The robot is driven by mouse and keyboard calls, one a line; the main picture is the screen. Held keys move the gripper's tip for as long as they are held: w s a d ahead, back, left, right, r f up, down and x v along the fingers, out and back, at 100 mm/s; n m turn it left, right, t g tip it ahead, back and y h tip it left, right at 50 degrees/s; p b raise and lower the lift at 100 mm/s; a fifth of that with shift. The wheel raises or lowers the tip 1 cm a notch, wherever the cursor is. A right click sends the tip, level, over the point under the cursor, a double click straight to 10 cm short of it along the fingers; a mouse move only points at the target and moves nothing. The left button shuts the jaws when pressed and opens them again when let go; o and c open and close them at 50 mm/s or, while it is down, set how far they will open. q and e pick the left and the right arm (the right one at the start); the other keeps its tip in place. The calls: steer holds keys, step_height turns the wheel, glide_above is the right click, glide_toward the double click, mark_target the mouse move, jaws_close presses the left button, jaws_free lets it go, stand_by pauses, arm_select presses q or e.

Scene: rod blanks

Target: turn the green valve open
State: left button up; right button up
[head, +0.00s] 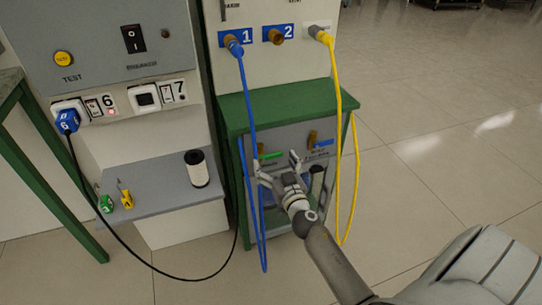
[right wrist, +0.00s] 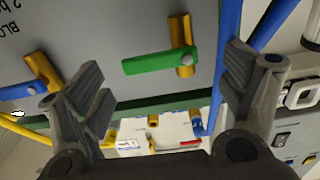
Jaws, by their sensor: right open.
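The green valve has a green lever handle (head: 271,155) on the grey panel (head: 290,137) under the green-framed bench. In the right wrist view the green handle (right wrist: 155,63) lies crosswise to its brass body (right wrist: 180,32), with a round pivot at one end. My right gripper (head: 277,163) is open and empty, just in front of the panel by the green handle. In the right wrist view its fingers (right wrist: 168,80) stand apart, with the handle beyond and between them; no contact is visible. My left gripper is not in view.
A blue-handled valve (head: 320,146) is right of the green one. A blue hose (head: 247,110) hangs close to my right gripper's left side, and a yellow hose (head: 337,110) hangs to the right. A shelf (head: 160,190) with a white cylinder (head: 197,169) stands left. Floor at right is clear.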

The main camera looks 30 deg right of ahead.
mark_target(272, 157)
steer(key=shift+x, duration=1.8)
steer(key=shift+c, duration=0.5)
steer(key=c, duration=0.9)
steer(key=shift+c, duration=0.2)
